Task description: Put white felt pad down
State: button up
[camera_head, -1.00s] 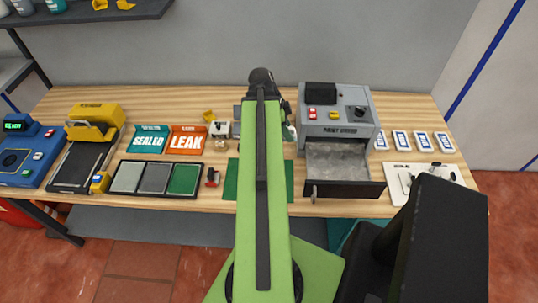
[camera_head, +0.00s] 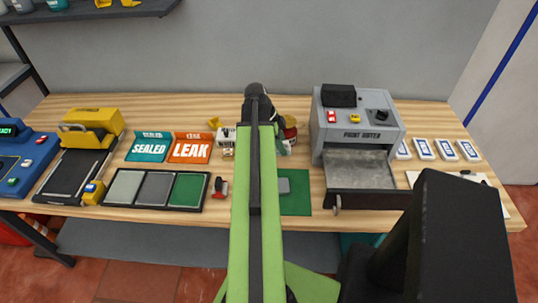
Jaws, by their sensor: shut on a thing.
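My green arm crosses the middle of the view and hides what lies behind it. My gripper cannot be made out, and I see no white felt pad. A green mat (camera_head: 296,205) lies on the wooden bench (camera_head: 330,222), partly behind the arm. A small grey rounded piece (camera_head: 284,186) shows on the mat, beside the arm's right edge; its left side is hidden. Left of the arm, a black tray (camera_head: 153,207) holds a light grey pad (camera_head: 124,186), a dark grey pad (camera_head: 154,187) and a green pad (camera_head: 187,188).
A grey printer-like machine (camera_head: 370,135) with its drawer (camera_head: 365,197) pulled out stands right of the mat. A small red and black tool (camera_head: 221,188) lies beside the tray. SEALED (camera_head: 150,150) and LEAK (camera_head: 190,151) bins stand behind. Small red and white items (camera_head: 289,128) sit behind the mat.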

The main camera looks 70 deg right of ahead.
jog(key=shift+s, duration=0.1)
jog(key=shift+s+f+b, duration=0.15)
jog(key=shift+f+b, duration=0.15)
jog(key=f+b, duration=0.1)
jog(key=f, duration=0.1)
jog(key=f+b, duration=0.1)
jog(key=b, duration=0.1)
jog(key=shift+w+f+b, duration=0.2)
jog(key=shift+f+b, duration=0.1)
jog(key=shift+f, duration=0.05)
jog(key=shift+w+r, duration=0.1)
jog(key=shift+r, duration=0.15)
jog(key=shift+f, duration=0.25)
jog(key=o, duration=1.2)
jog(key=shift+r, duration=0.1)
